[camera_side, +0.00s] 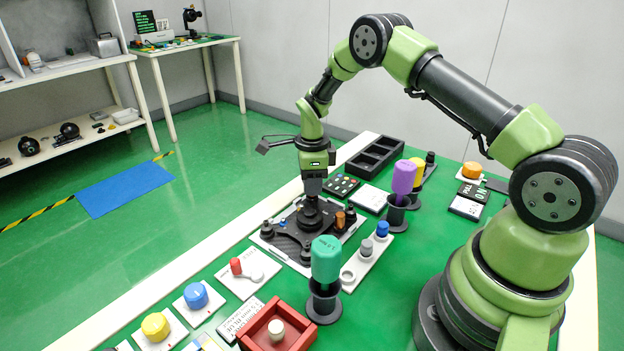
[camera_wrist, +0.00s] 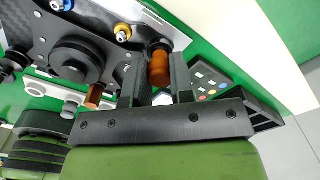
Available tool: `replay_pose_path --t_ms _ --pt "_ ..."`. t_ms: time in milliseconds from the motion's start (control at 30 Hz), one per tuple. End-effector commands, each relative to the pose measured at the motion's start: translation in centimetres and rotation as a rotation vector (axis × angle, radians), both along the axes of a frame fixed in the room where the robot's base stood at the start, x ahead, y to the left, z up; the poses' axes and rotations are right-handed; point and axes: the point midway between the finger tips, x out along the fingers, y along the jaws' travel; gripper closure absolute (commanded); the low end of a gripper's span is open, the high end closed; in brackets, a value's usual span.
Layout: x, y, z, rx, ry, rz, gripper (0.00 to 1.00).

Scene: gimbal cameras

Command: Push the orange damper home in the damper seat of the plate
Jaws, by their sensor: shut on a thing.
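My gripper (camera_wrist: 162,82) is shut on the orange damper (camera_wrist: 160,66), a short ribbed cylinder between the two dark fingers in the wrist view. The damper is at the edge of the dark plate (camera_wrist: 118,62); whether it is fully down in its seat cannot be told. A second copper-orange cylinder (camera_wrist: 94,96) stands beside the round black motor (camera_wrist: 75,55). In the side view my gripper (camera_side: 312,188) is low over the plate (camera_side: 285,243), and the held damper cannot be made out there.
Blue and yellow ringed posts (camera_wrist: 122,32) stand on the plate near the damper. A dark button box (camera_side: 341,185) is behind the plate. A teal-capped holder (camera_side: 326,262) and purple-capped holder (camera_side: 403,180) stand in front and right. A red tray (camera_side: 255,330) is at the front.

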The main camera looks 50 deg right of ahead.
Motion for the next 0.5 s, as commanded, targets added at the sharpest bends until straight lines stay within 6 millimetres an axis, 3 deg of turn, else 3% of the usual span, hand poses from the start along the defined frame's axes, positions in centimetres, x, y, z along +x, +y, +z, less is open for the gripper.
replay_pose_path --t_ms 300,333,433,500 --pt "-0.02 0.01 -0.82 0.001 0.001 -0.001 0.99" --pt "-0.01 0.01 -0.78 0.0 0.0 -0.001 0.71" --pt "-0.01 0.01 -0.76 0.0 0.0 0.0 0.48" --pt "-0.01 0.0 -0.75 0.0 0.0 0.0 0.48"
